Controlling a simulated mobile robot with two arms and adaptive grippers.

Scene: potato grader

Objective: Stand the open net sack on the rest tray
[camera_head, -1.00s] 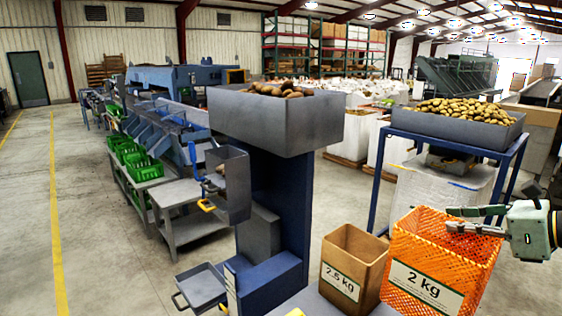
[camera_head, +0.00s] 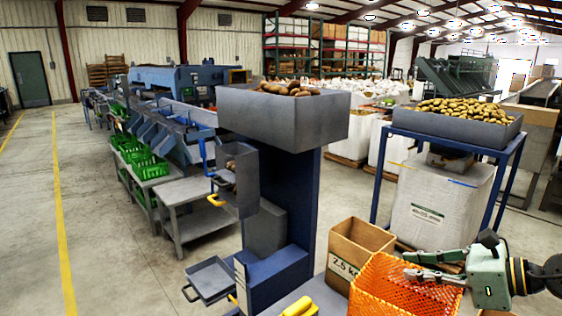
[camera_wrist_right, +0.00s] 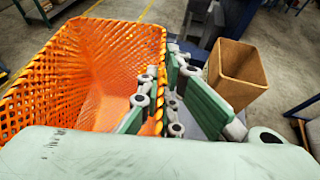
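The orange net sack (camera_head: 392,290) is open at the top, with its lower part cut off by the bottom edge of the head view. My right gripper (camera_head: 420,277) is shut on its right-hand rim. In the right wrist view the two fingers (camera_wrist_right: 160,98) sit on either side of the sack's rim, and the sack's open mouth (camera_wrist_right: 95,75) faces up, its inside looking empty. A small grey tray with raised edges (camera_head: 211,279), which looks like the rest tray, sits low on the blue weigher column. It is empty and well left of the sack. My left gripper is out of view.
A brown 2.5 kg box (camera_head: 358,237) stands just behind the sack; it also shows in the right wrist view (camera_wrist_right: 238,72). The blue column (camera_head: 290,205) carries a potato hopper (camera_head: 285,113) and a grey pan with a yellow handle (camera_head: 238,180). A yellow object (camera_head: 299,308) lies at the bottom edge.

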